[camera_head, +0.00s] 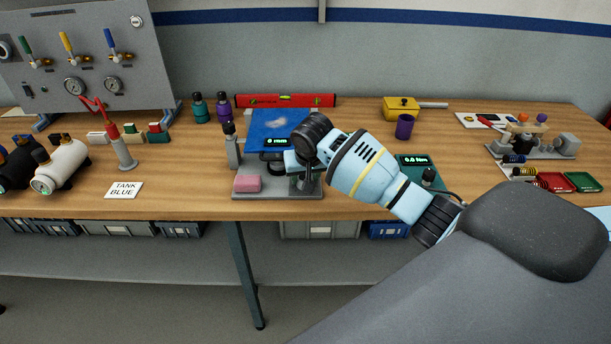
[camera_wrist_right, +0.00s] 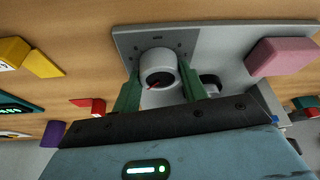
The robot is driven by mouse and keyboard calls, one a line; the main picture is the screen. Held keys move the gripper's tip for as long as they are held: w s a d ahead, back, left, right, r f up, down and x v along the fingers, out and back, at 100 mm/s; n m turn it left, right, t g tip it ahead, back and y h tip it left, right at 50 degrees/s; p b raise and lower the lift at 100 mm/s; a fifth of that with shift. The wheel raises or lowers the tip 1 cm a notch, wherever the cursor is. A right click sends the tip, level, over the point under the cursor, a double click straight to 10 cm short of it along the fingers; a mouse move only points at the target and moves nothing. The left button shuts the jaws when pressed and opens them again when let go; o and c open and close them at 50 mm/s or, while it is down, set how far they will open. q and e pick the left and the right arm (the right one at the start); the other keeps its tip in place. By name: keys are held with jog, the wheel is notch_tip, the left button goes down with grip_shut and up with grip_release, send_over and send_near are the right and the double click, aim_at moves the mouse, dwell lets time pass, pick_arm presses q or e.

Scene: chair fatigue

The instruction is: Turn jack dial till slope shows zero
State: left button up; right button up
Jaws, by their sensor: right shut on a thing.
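The jack dial (camera_wrist_right: 158,62) is a pale round knob with a red mark, in the right wrist view. The green fingers of my right gripper (camera_wrist_right: 159,82) stand on both sides of it, shut on it. In the head view my right arm reaches in from the right, its gripper (camera_head: 302,178) low at the grey base plate (camera_head: 252,194); the dial is hidden there. A blue plate (camera_head: 270,124) lies behind the gripper. A small dark display (camera_head: 277,141) at its front edge shows green text that looks like "0", with small unit letters. My left gripper is not in view.
A pink block (camera_head: 247,184) sits on the base plate's left front. A red spirit level (camera_head: 285,100) lies behind the blue plate. A teal box with a display (camera_head: 414,160) and a purple cup (camera_head: 404,127) stand to the right.

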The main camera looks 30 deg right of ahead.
jog(key=o, duration=1)
jog(key=v, duration=0.8)
jog(key=shift+f, duration=0.1)
